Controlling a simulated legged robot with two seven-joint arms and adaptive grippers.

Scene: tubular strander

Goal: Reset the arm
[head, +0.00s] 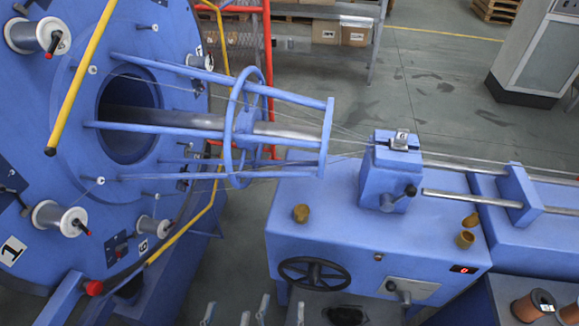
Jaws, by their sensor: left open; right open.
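The fingertips of my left gripper (226,312) show at the bottom edge of the head view, left of centre. The fingertips of my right gripper (281,310) show just right of them. Both grippers are open, with nothing visible between the fingers. Only the tips are in view; the arms and the rest of the grippers are cut off by the frame. Both sit low in the picture, below the black handwheel (315,272) of the blue machine cabinet (330,227), and seem apart from it.
A large blue strander disc (60,150) with several white spools (60,218) fills the left. A blue cone frame (235,125) leads wires to a die block (388,175). Copper-coloured spools (532,305) stand lower right.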

